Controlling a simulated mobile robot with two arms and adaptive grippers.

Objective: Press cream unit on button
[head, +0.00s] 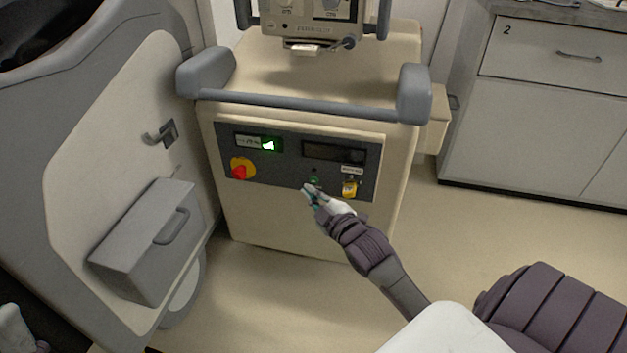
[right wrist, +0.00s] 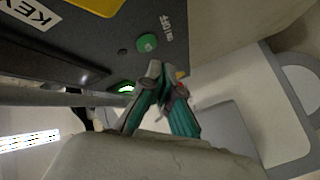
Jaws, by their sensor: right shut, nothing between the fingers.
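The cream unit (head: 285,225) stands in the middle of the head view with a dark control panel (head: 275,160) on its front. A small round green button (head: 314,181) sits low on the panel; a green button also shows in the right wrist view (right wrist: 147,42), with small lettering beside it. My right gripper (head: 307,189) is shut and empty, its teal fingertips just below and left of the button in the head view. In the right wrist view its tips (right wrist: 156,70) appear apart from the button. A pale part, possibly of my left gripper, shows at the lower left corner; its fingers cannot be made out.
The panel also has a red knob on yellow (head: 240,169), a lit green switch (head: 268,144), a dark display (head: 333,152) and a yellow key switch (head: 350,188). A grey handle bar (head: 300,107) crosses above.

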